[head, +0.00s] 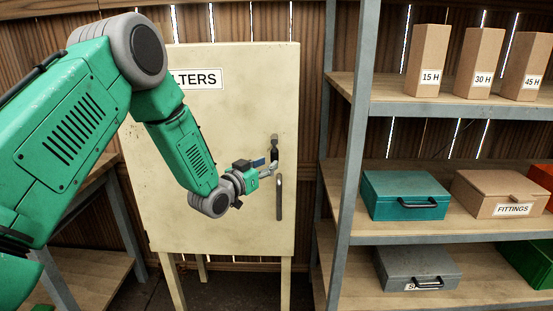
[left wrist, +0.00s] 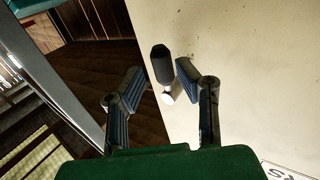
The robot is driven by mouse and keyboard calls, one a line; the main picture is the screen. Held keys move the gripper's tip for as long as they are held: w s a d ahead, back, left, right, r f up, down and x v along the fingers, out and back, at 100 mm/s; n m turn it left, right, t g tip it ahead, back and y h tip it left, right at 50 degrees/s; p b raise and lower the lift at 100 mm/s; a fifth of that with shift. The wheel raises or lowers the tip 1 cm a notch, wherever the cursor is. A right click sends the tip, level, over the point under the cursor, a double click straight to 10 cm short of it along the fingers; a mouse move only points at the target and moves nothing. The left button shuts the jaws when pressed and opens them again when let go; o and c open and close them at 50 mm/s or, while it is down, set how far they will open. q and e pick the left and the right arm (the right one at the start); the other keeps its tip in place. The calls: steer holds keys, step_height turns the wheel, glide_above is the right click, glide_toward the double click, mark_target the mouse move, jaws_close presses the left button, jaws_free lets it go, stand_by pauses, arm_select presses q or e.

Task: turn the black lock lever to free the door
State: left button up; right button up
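The cream cabinet door (head: 225,120) is closed, with a partly covered label ending in "LTERS". The black lock lever (head: 273,154) is near its right edge, above a grey bar handle (head: 279,200). My left gripper (head: 270,166) is at the lever, partly covering its lower area. In the left wrist view the lever (left wrist: 161,62) stands out from a pale round base (left wrist: 168,97). The open fingers of my left gripper (left wrist: 158,69) are on either side of it, the right finger much closer. Whether that finger touches it I cannot tell. My right gripper is out of view.
A grey-framed shelf unit (head: 345,150) stands close to the cabinet's right side. It holds cardboard boxes (head: 428,60), a teal case (head: 405,190) and a grey case (head: 418,268). A wooden bench stands at the left behind my arm.

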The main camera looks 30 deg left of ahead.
mark_target(272, 160)
arm_select(q)
steer(key=w, duration=0.3)
steer(key=shift+w+a, duration=0.25)
steer(key=shift+w, duration=0.5)
steer(key=shift+d, duration=0.25)
jaws_close()
steer(key=shift+f, duration=0.1)
